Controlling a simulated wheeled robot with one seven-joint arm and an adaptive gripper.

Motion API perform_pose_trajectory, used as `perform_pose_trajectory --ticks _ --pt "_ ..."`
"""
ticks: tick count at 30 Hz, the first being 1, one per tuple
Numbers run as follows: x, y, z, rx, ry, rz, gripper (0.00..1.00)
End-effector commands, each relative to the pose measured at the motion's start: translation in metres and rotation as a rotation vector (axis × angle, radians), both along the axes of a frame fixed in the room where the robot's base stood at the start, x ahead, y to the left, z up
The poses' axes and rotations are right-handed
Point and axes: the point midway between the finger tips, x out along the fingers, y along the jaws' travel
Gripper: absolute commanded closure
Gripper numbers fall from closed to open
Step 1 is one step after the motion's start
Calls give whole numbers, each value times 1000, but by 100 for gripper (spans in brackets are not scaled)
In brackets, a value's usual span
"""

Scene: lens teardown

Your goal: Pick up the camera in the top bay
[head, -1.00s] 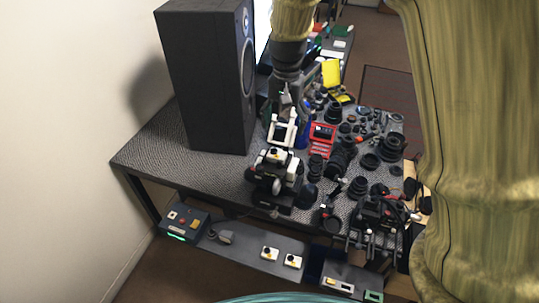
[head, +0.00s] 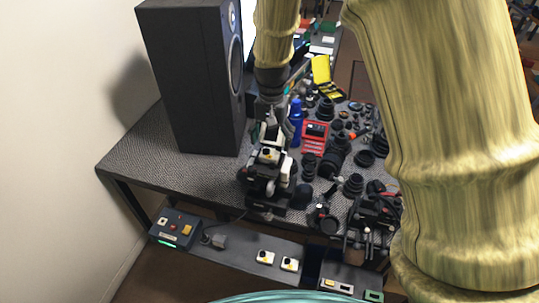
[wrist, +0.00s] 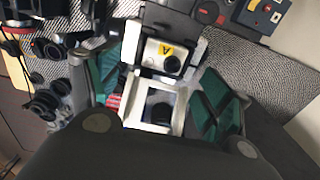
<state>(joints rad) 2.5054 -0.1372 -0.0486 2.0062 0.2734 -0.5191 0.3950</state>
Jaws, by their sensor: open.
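A small silver camera (wrist: 165,57) with a yellow "A" label and a dark round lens sits in the upper bay of a white two-bay holder (wrist: 181,119) in the wrist view. The lower bay shows a dark, shaded inside; I cannot tell what is in it. In the head view the camera (head: 268,155) shows at the front of the holder, above a dark stand. My gripper (wrist: 162,85) is open, with green-padded fingers spread left and right of the holder, not closed on the camera. In the head view my gripper (head: 269,125) is over the back of the holder, partly hiding it.
A tall black speaker (head: 195,75) stands left of the holder on the grey table (head: 140,150). Lenses, a red case (head: 315,137) and a blue bottle (head: 296,112) crowd the right. A lower shelf (head: 235,247) in front holds two small white cameras (head: 290,264). Bare table lies at the left.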

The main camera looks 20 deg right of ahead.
Motion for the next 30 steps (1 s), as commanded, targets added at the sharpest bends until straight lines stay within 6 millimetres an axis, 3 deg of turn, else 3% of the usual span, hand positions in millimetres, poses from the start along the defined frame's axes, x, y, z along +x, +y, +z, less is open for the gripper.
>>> perform_pose_trajectory --ticks 5,19,30 --pt "-1 1 -5 0 2 -1 21" --pt "-1 5 -47 1 2 -3 21" --pt "0 5 -53 0 0 -3 21"
